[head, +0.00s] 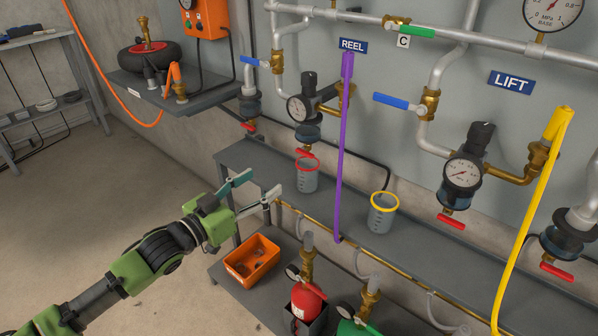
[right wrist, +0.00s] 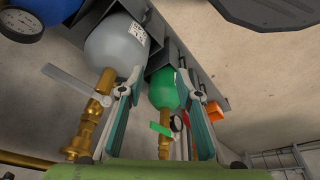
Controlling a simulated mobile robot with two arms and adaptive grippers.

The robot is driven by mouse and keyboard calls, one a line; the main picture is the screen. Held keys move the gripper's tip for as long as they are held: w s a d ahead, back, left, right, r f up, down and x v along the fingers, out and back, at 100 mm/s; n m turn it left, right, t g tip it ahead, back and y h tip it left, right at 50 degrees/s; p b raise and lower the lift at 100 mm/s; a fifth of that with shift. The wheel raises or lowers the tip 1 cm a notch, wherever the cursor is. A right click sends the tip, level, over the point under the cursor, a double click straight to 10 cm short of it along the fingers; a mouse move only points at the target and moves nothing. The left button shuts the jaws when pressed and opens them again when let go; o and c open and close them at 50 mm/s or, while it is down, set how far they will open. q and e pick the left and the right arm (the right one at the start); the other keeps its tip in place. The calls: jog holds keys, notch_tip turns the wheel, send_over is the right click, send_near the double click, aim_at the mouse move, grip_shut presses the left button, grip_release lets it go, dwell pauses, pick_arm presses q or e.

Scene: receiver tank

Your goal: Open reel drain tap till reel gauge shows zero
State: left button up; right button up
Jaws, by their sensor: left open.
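The REEL sign (head: 353,45) is on the grey wall panel. Below and left of it is a gauge (head: 297,109), its dial too small to read. Under the gauge hangs a blue-collared bowl (head: 307,133) with a red drain tap (head: 305,153), its lever lying roughly level. A red-rimmed cup (head: 307,178) stands on the shelf below the tap. My left gripper (head: 263,184) is open and empty, left of the cup and lower than the tap, apart from both. My right gripper (right wrist: 161,72) is open in the right wrist view, near a green cylinder (right wrist: 163,92).
A purple hose (head: 344,150) hangs right of the reel unit. A yellow-rimmed cup (head: 383,213) stands on the grey shelf (head: 345,207). The LIFT unit gauge (head: 463,172) is farther right. An orange bin (head: 252,258) sits below my left gripper. A grey cylinder (right wrist: 117,45) is beside the green one.

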aim_at(303, 154)
pick_arm(q)
jog(key=x, duration=0.4)
jog(key=b+x, duration=0.1)
jog(key=x, duration=0.4)
jog(key=d+r+b+x, duration=0.1)
jog(key=x, duration=0.3)
jog(key=shift+d+r, duration=0.1)
jog(key=shift+d, duration=0.1)
pick_arm(e)
jog(key=shift+s+d+r, duration=0.1)
jog(key=shift+s+r, duration=0.35)
jog(key=shift+r, duration=0.2)
